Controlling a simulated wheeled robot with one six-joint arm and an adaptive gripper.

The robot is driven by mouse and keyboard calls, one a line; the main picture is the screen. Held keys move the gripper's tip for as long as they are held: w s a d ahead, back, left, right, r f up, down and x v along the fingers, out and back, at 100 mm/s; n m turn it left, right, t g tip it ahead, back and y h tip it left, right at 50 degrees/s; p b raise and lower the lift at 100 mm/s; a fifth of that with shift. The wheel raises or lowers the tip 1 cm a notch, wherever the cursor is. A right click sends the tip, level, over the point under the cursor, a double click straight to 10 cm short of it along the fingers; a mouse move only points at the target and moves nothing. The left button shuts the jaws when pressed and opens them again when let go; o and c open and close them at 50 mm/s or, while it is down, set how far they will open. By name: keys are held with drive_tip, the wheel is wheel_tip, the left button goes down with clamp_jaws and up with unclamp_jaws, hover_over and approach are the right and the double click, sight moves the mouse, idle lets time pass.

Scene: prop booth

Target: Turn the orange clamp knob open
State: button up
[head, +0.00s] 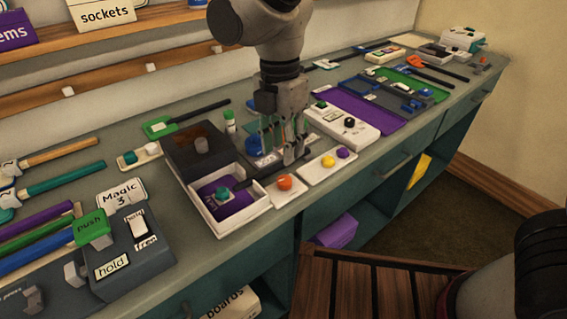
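A round orange knob (285,183) sits on a small white plate (288,198) near the counter's front edge. No label on it can be read. My gripper (287,158) points down just behind and above the knob, apart from it as seen here. Its fingers overlap thin upright coloured sticks and a dark bar, so I cannot tell how far apart they are or whether they touch anything. Another orange piece (414,62) with a black handle lies far back on the right.
Left of the knob is an open white box (237,222) with a purple insert and a teal knob. Right of it is a white plate with a yellow button (328,161) and a purple one. A dark box (132,254) labelled hold and free stands front left.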

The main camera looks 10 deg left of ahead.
drive_tip(key=shift+r, duration=1.75)
